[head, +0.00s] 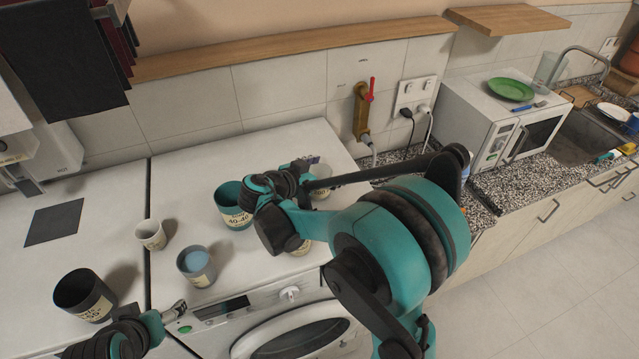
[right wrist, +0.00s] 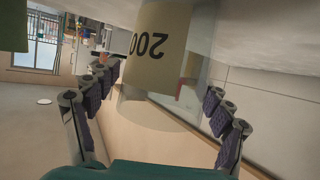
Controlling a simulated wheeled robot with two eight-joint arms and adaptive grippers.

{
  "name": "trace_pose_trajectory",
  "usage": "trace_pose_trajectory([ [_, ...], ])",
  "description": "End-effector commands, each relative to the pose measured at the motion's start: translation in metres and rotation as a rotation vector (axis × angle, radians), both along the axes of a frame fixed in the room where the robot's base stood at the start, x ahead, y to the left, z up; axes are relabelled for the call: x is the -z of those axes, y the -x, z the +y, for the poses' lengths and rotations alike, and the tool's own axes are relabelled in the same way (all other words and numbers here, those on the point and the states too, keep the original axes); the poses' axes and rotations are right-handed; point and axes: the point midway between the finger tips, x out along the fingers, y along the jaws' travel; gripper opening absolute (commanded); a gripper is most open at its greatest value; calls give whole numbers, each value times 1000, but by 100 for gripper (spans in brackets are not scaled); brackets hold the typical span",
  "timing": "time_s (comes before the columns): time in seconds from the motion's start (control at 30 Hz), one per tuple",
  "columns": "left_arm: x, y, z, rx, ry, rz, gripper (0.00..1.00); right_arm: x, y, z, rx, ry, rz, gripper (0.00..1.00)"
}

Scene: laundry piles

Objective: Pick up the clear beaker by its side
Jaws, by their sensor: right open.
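The clear beaker (right wrist: 198,45) fills the upper middle of the right wrist view, with a tan label reading 200. My right gripper (right wrist: 160,84) is open, with its purple-padded fingers on either side of the beaker's lower image part; contact cannot be made out. In the head view a pale labelled vessel (head: 321,181), apparently the beaker, stands on the white top, partly hidden by my right gripper (head: 306,167). My left gripper (head: 177,308) is at the lower left, away from the beaker; its finger opening is unclear.
A teal labelled mug (head: 236,212) stands just left of my right gripper. A white cup (head: 151,235), a grey cup with blue inside (head: 196,266) and a dark labelled cup (head: 84,296) stand further left.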

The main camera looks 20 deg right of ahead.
Motion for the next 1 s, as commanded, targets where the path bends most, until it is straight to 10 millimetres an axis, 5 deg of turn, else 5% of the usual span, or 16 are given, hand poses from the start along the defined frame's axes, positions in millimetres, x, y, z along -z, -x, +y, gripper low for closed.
trace_pose_trajectory([
  [0.2,0,0,0,0,0,0,76,0,-1,-1,-1,0,0,81],
  [0.43,0,0,0,0,0,0,76,0,0,-1,-1,0,0,26],
  [1.0,0,0,0,0,0,0,76,0,0,0,-1,0,0,20],
])
